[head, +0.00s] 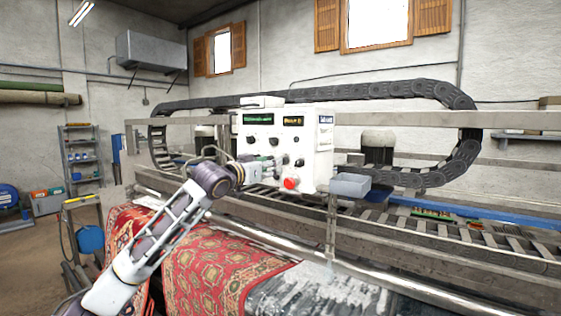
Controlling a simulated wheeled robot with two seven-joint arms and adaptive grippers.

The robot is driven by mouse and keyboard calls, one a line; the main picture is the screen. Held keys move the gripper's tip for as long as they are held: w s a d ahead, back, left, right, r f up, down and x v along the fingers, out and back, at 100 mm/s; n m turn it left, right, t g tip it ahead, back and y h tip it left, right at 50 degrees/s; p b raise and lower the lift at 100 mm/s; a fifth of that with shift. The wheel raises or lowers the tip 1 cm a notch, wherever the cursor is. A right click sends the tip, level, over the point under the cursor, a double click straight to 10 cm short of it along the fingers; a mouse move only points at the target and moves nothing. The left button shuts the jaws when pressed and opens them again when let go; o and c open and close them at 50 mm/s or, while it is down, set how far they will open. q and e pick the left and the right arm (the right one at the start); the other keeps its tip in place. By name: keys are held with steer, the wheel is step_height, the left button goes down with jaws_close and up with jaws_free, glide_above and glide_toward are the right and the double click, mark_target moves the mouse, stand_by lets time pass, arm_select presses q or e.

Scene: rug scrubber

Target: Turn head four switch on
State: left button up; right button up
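The white control box (312,150) stands on the machine's rail in the middle of the head view. Its face has a green display, an amber display, several small dark knobs or switches (298,140) and a red button (290,183) near the bottom. The labels are too small to read, so I cannot tell which is the head four switch. My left arm comes in from the lower left, and my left gripper (272,162) is at the lower left part of the box's face. The fingers are small and overlap the controls; contact and opening are unclear. My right gripper is not in view.
A patterned red rug (205,262) lies over the machine's front below my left arm. A black cable chain (400,91) loops behind and right of the box. A grey box (350,185) sticks out right of the red button. A metal roller (400,284) runs along the front.

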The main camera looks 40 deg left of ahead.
arm_select(q)
steer(key=w+p, duration=0.3)
steer(key=w, duration=0.3)
steer(key=shift+w+a, duration=0.3)
steer(key=shift+a, duration=0.1)
steer(key=shift+w, duration=0.1)
stand_by(0.4)
jaws_close()
